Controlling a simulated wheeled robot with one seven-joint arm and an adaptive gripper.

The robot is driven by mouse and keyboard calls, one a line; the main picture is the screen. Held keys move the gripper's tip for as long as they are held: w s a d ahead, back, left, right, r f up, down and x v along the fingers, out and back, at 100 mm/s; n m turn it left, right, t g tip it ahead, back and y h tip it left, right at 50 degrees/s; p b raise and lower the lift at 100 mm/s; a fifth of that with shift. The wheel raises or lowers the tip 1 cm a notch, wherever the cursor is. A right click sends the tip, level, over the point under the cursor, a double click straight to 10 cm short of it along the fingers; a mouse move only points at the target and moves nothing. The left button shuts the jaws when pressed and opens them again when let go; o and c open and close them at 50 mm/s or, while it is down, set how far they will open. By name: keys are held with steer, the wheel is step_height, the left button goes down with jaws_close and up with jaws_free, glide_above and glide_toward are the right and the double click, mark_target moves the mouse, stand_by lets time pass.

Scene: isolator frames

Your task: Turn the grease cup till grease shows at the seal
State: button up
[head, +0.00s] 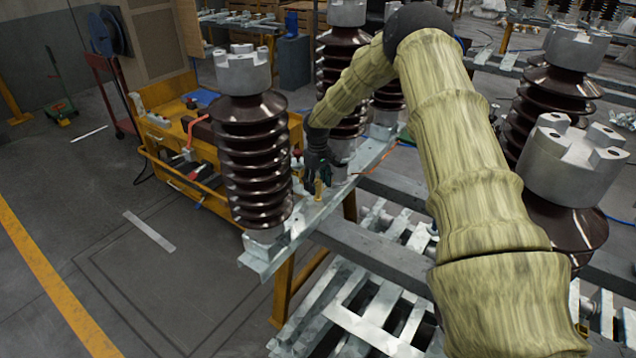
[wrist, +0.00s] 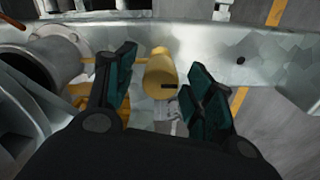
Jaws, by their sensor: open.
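The grease cup (wrist: 161,69) is a small brass-yellow cylinder that sits between my gripper's fingers in the wrist view. In the head view it is a small yellow piece (head: 319,188) on the galvanised beam, just below my gripper (head: 322,172). My gripper (wrist: 163,92) has its two green-padded fingers apart, one on each side of the cup, with gaps showing between pads and cup. A pale, blurred fitting (wrist: 168,107) shows just below the cup. I cannot make out the seal or any grease.
A ribbed brown insulator (head: 254,150) stands on the galvanised beam (head: 290,232) left of my gripper; another (head: 343,85) stands behind. A grey flanged cylinder (wrist: 35,62) is close left in the wrist view. A yellow cart (head: 165,150) stands behind left. The floor at left is mostly clear.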

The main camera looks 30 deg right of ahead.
steer(key=c, duration=1)
steer(key=shift+m, duration=0.4)
steer(key=m, duration=0.4)
steer(key=shift+m, duration=0.3)
steer(key=m, duration=0.4)
steer(key=shift+m, duration=0.3)
steer(key=m, duration=0.9)
steer(key=shift+r+m, duration=0.1)
steer(key=shift+m, duration=0.2)
steer(key=shift+m, duration=0.3)
